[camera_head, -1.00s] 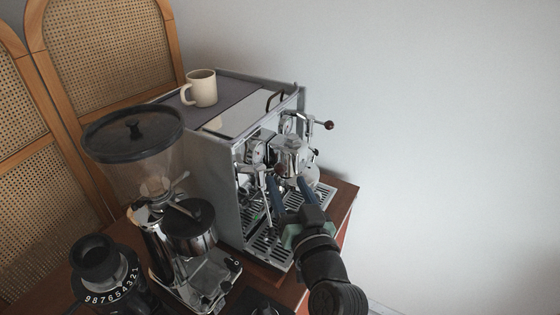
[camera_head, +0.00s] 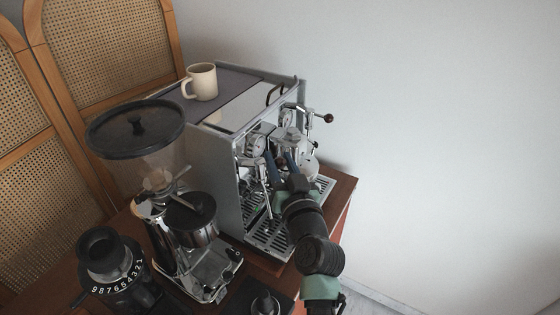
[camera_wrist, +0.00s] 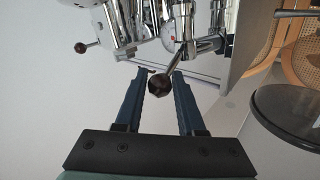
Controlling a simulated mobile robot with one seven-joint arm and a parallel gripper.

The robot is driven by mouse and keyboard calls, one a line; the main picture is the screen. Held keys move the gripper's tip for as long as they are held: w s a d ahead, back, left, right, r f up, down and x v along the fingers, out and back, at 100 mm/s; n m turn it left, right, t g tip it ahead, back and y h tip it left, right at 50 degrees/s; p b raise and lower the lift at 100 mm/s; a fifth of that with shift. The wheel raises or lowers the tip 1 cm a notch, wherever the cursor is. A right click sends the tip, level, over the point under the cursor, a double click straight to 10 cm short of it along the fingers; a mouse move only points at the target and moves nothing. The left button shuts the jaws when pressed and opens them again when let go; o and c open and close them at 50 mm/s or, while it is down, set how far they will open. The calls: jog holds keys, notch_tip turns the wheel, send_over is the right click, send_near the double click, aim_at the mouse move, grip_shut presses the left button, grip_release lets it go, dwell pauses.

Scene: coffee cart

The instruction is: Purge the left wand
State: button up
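The espresso machine (camera_head: 217,165) is a steel box with chrome fittings on its front. Its left valve lever ends in a dark round knob (camera_wrist: 159,86) in the wrist view; my gripper hides this knob in the head view. The left wand (camera_head: 266,195) is a thin chrome tube hanging on the left of the front, partly hidden. My gripper (camera_head: 279,157) is open, with its two blue fingers pointing at the machine front. In the wrist view, the knob shows between the fingers (camera_wrist: 163,72); I cannot tell if they touch it.
The right lever's knob (camera_head: 328,118) sticks out at the right. The drip tray (camera_head: 258,240) lies beneath my gripper. A grinder with a hopper (camera_head: 140,150) stands close on the left, with a numbered dial (camera_head: 105,260) before it. A cream mug (camera_head: 201,82) stands on top.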

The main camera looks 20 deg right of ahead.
grip_shut()
jog(key=shift+f+b, duration=0.25)
jog(key=shift+b, duration=0.3)
jog(key=shift+s+f+t+b, duration=0.1)
jog(key=shift+f+t+b, duration=0.2)
jog(key=shift+b, duration=0.9)
jog(key=m+t+b, duration=0.1)
jog(key=b, duration=0.4)
jog(key=shift+d+f+m, duration=0.1)
jog(key=shift+f+m, duration=0.2)
jog(key=shift+f, duration=0.1)
jog(key=m+t+b, duration=0.1)
jog(key=b, duration=0.4)
jog(key=f+m+t+h+b, duration=0.1)
jog(key=m+b, duration=0.1)
jog(key=b, duration=0.3)
jog(key=shift+s+d+h, duration=0.1)
jog(key=shift+s+h, duration=0.1)
jog(key=shift+h, duration=0.1)
jog(key=shift+r+m+t+b, duration=0.15)
jog(key=shift+m+t+b, duration=0.25)
jog(key=shift+b, duration=0.5)
